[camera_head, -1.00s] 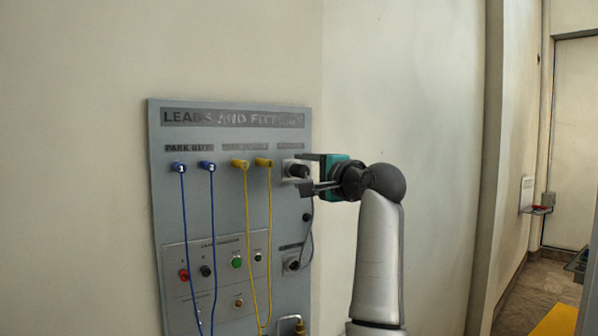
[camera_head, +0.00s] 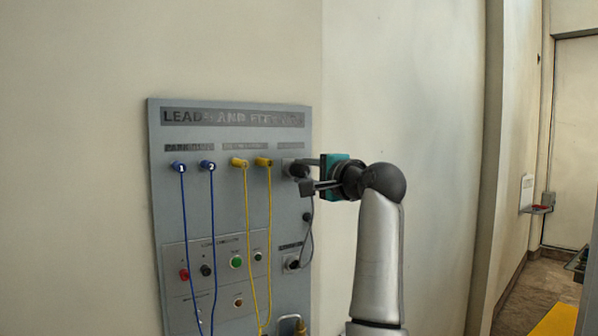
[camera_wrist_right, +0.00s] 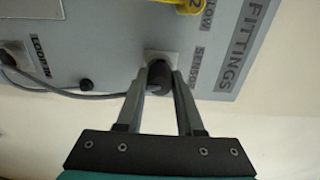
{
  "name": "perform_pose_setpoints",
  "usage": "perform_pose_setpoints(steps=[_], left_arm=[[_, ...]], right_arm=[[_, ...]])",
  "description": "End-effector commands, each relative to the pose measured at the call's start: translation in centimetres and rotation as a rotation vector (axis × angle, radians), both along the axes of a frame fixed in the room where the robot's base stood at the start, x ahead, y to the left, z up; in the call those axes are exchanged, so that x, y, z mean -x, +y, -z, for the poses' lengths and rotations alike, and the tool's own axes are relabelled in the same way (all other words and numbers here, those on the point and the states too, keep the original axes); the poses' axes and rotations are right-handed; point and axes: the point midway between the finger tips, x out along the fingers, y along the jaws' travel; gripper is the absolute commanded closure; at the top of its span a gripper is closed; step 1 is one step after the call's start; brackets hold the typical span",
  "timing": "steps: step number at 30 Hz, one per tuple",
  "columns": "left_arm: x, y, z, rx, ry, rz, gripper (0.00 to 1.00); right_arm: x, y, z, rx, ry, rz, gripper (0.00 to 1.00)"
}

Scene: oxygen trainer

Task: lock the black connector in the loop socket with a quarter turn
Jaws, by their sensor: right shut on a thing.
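The black connector (camera_wrist_right: 158,78) sits at a light square socket plate (camera_wrist_right: 163,57) in the right wrist view, beside a label that seems to begin "SENS". In the head view the connector (camera_head: 298,170) is at the upper right of the grey panel. My right gripper (camera_head: 309,174) is shut on it, one finger on each side; its fingers also show in the right wrist view (camera_wrist_right: 159,85). The socket labelled "LOOP IN" (camera_wrist_right: 14,47) is at the left there, with a dark fitting and a grey cable. How deep the held connector sits is hidden. My left gripper is not in view.
The panel (camera_head: 230,220) carries blue leads (camera_head: 183,210), yellow leads (camera_head: 247,210) and several buttons below. A grey cable (camera_head: 309,235) hangs near its right edge, beside my right gripper. The wall right of the panel is bare.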

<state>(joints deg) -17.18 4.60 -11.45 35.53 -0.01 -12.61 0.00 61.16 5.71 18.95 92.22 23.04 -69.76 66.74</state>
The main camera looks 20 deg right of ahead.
Motion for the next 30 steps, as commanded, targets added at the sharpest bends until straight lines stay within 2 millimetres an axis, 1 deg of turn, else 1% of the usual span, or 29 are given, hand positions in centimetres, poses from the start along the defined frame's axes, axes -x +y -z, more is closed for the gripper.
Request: perform_pose_setpoints(steps=[2,4,9,12,21,23,27,30], left_arm=[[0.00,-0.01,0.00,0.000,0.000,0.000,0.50],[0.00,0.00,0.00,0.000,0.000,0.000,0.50],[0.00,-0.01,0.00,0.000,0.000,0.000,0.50],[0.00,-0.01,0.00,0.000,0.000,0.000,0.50],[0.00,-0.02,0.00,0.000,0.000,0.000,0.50],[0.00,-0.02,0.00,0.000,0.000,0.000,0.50],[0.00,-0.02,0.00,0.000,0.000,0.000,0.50],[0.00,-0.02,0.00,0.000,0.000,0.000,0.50]], right_arm=[[0.01,0.00,-0.02,0.002,-0.001,0.000,1.00],[0.00,-0.04,0.00,0.039,-0.005,0.001,1.00],[0.01,-0.11,0.03,0.232,-0.030,0.002,1.00],[0.01,-0.04,-0.01,0.294,-0.041,0.001,1.00],[0.01,-0.04,-0.02,0.315,-0.044,0.001,1.00],[0.01,-0.06,0.01,0.368,-0.050,0.001,1.00],[0.01,-0.11,0.03,0.532,-0.072,0.002,1.00],[0.00,-0.04,0.04,0.591,-0.082,0.001,1.00]])
